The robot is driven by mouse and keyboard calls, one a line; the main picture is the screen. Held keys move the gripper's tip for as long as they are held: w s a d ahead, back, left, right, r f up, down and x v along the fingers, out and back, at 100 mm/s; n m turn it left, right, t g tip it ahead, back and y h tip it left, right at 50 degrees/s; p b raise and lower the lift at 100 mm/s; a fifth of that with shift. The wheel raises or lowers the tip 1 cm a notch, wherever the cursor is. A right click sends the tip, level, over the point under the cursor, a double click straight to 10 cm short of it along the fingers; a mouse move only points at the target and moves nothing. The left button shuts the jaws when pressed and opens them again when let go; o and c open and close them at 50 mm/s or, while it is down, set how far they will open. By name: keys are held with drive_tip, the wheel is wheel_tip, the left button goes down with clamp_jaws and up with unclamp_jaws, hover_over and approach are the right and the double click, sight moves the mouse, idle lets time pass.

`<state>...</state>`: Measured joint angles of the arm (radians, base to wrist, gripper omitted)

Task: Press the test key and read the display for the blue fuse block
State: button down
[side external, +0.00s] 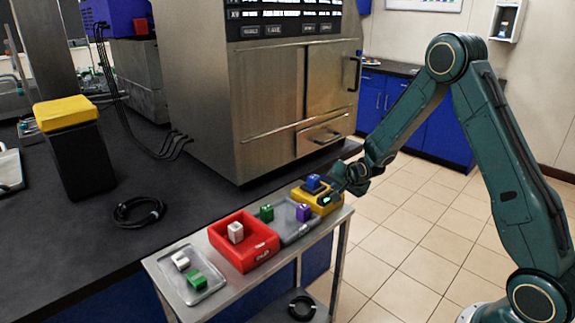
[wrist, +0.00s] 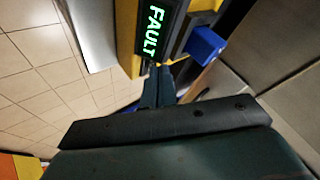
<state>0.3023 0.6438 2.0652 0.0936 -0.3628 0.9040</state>
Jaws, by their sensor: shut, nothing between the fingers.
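The yellow tester (side external: 325,209) stands at the right end of the steel cart, with the blue fuse block (side external: 313,182) seated on its top. In the wrist view the tester's dark display (wrist: 155,32) reads FAULT in green letters, and the blue fuse block (wrist: 207,44) is beside it. My gripper (side external: 338,187) is at the tester's right side; its shut, empty fingers also show in the wrist view (wrist: 160,80), with their tips close to the tester by the display. The test key is not distinguishable, and I cannot tell whether the fingertips touch it.
On the cart, a grey tray (side external: 291,236) holds green and purple blocks. A red bin (side external: 262,258) holds a white block, and a metal tray (side external: 203,293) holds white and green blocks. A large steel cabinet (side external: 265,95) stands behind. Open floor lies to the right.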

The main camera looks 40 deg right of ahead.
idle(0.6)
drive_tip(key=shift+r, duration=0.75)
drive_tip(key=shift+r, duration=2.5)
